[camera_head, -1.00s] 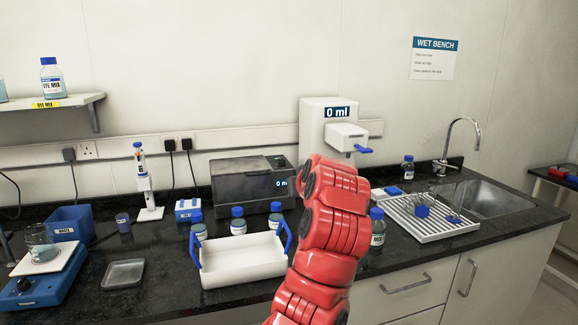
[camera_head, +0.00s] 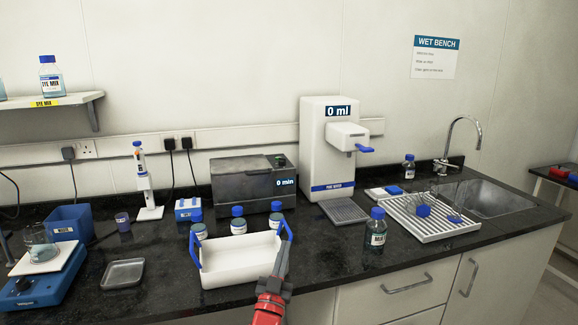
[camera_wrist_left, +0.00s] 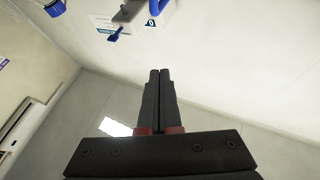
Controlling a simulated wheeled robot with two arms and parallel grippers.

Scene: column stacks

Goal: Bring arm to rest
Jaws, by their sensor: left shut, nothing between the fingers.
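My left gripper (camera_head: 283,246) rises from the bottom middle of the head view, its dark fingers pointing up. It overlaps the right end of a white tray (camera_head: 240,282) with blue handles in the picture. The wrist view shows the left gripper's fingers (camera_wrist_left: 160,73) pressed together with nothing between them. That view shows mostly wall, and no tray by the fingers. My right gripper is not in view.
The black worktop holds a blue-capped bottle (camera_head: 376,231), a white dispenser (camera_head: 322,170), a grey dry-bath box (camera_head: 240,185) and a drying rack (camera_head: 440,228). Bottles stand behind the tray.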

